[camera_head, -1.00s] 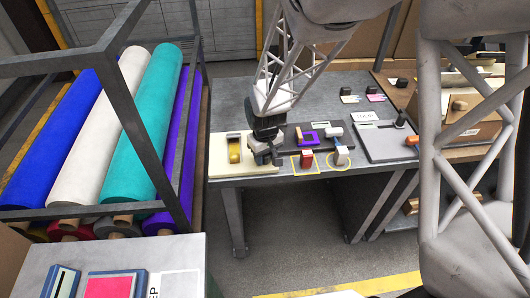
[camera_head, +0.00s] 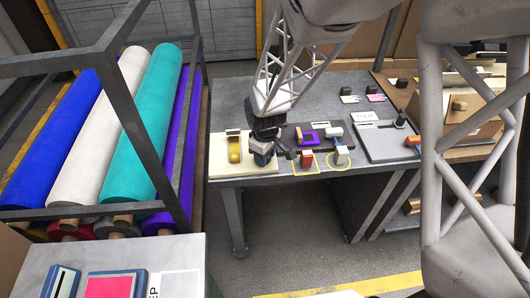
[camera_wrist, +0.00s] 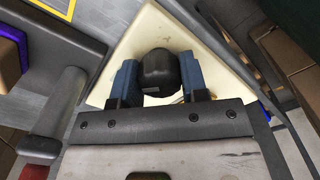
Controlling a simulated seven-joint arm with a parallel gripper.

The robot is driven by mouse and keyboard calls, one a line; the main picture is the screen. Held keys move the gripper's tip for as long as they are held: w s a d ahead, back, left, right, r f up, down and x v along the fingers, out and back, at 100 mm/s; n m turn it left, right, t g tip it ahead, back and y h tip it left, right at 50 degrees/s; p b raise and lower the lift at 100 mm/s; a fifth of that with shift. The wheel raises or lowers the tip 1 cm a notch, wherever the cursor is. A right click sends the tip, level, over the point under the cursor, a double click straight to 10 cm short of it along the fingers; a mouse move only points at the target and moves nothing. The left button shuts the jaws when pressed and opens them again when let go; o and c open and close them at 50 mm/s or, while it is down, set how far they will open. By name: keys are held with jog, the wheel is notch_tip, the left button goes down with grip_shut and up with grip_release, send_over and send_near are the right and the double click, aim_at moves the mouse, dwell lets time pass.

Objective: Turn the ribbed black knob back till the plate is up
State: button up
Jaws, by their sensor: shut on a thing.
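The black knob (camera_wrist: 160,73) sits between the two blue-padded fingers of my gripper (camera_wrist: 158,82) in the wrist view, and my gripper is shut on it. The ribs cannot be made out. Beneath is a cream board (camera_wrist: 122,52), which also lies at the left front of the table in the head view (camera_head: 217,168). A yellow upright part (camera_head: 234,148) stands on the board, left of my gripper (camera_head: 263,158). In the head view my gripper hides the knob. I cannot tell which part is the plate or whether it is up.
Right of the board is a dark panel with a purple square frame (camera_head: 308,136). A red block (camera_head: 306,158) and a white round-topped piece (camera_head: 341,155) stand at the front edge. A grey board (camera_head: 385,143) lies farther right.

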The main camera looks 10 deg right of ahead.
jog(key=shift+f+n, duration=0.1)
jog(key=shift+n, duration=0.6)
jog(key=shift+s, duration=0.1)
jog(key=n, duration=0.2)
jog(key=shift+n, duration=2.2)
jog(key=o, duration=0.9)
jog(key=shift+o, duration=0.2)
jog(key=shift+r, duration=2.55)
